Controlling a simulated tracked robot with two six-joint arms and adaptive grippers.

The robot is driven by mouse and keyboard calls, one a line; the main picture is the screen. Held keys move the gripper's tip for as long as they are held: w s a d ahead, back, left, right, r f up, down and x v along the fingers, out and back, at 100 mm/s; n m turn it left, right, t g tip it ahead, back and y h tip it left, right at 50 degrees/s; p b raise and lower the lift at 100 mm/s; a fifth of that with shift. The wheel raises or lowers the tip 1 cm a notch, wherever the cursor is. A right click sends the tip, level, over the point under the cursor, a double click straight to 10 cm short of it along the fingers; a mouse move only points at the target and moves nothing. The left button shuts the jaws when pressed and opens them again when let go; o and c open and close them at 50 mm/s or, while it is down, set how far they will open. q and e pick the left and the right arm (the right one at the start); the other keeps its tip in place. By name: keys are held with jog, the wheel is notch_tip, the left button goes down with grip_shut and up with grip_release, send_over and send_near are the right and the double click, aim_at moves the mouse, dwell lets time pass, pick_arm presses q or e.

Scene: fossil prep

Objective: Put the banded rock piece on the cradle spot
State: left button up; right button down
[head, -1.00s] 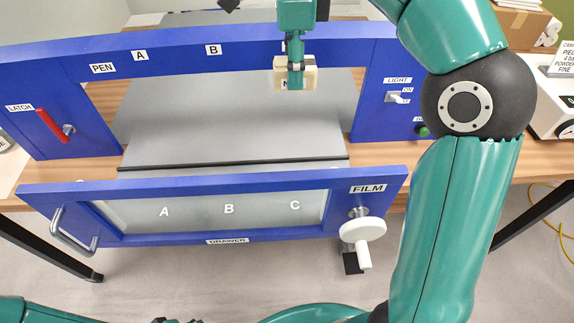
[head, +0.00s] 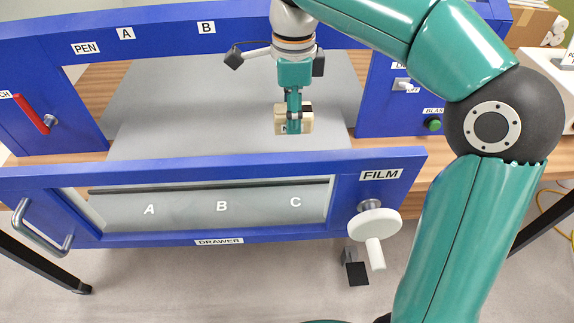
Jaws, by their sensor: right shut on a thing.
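My right gripper (head: 294,122) hangs from above, shut on a small cream block (head: 305,117). The block has a dark mark low on its front face, partly covered by the gripper. I cannot tell from its surface whether it is the banded rock piece. The gripper and block show against the grey surface (head: 180,127) inside the opening of the blue frame. No cradle spot can be made out. My left gripper is not in view.
A blue drawer (head: 300,236) labelled A, B, C and FILM crosses the front, with a metal handle (head: 38,232) and a white crank (head: 367,230). A red latch lever (head: 32,115) is at left. A light switch (head: 403,85) and green button (head: 432,124) are at right.

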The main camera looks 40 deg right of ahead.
notch_tip(320, 180, down, 13)
jog(key=shift+r+b, duration=0.1)
jog(key=shift+b, duration=0.45)
jog(key=shift+s+f+b, duration=0.1)
jog(key=shift+f+b, duration=0.25)
jog(key=c, duration=0.8)
grip_release()
jog(key=o, duration=0.3)
jog(key=shift+o, duration=0.3)
jog(key=shift+f, duration=0.1)
